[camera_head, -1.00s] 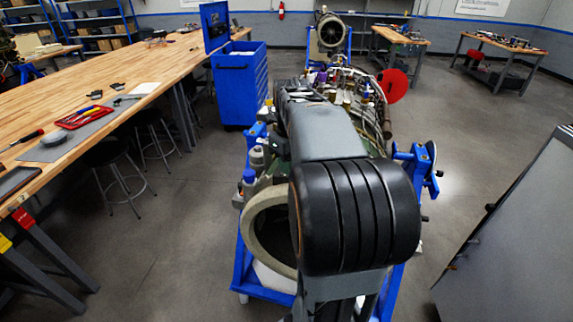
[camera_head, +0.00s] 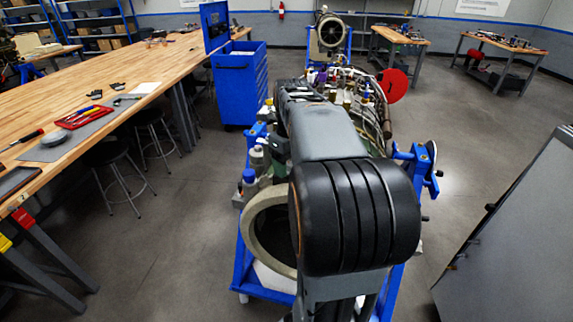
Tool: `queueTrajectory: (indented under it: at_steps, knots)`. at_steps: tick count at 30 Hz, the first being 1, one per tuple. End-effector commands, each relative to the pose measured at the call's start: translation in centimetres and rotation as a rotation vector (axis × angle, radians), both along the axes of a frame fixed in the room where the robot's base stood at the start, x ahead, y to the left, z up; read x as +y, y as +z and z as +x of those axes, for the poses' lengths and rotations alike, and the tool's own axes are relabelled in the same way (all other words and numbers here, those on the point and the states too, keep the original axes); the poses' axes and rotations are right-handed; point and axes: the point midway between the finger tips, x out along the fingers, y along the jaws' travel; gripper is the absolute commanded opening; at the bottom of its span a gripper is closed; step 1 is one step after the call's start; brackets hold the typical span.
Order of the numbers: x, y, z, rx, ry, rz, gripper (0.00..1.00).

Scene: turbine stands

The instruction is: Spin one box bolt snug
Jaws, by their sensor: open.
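The turbine (camera_head: 345,85) lies on a blue wheeled stand (camera_head: 243,265), straight ahead and below me. Its round pale open end (camera_head: 262,232) faces me, and its top and right side carry many pipes and fittings. My arm reaches forward over it and covers much of its middle. My gripper's fingers are hidden at the far end of the arm, so I cannot see what they are near. The box and its bolts cannot be made out at this size and angle.
A long wooden bench (camera_head: 100,88) on the left holds a red tool tray (camera_head: 86,117) and hand tools, with stools beside it. A blue tool cabinet (camera_head: 240,85) stands beyond. A grey panel (camera_head: 515,240) stands at right. The floor on both sides of the stand is partly clear.

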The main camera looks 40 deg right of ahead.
Motion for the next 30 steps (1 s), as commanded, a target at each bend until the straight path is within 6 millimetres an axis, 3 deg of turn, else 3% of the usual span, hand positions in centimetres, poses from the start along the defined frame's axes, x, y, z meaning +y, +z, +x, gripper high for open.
queueTrajectory:
  at_steps: [5,21,30]
  knots:
    - [0.0,0.1,0.0,0.000,0.000,0.000,0.64]
    - [0.0,4.2,0.0,0.000,0.000,0.000,0.64]
    - [0.0,5.0,0.0,0.001,0.000,0.000,0.64]
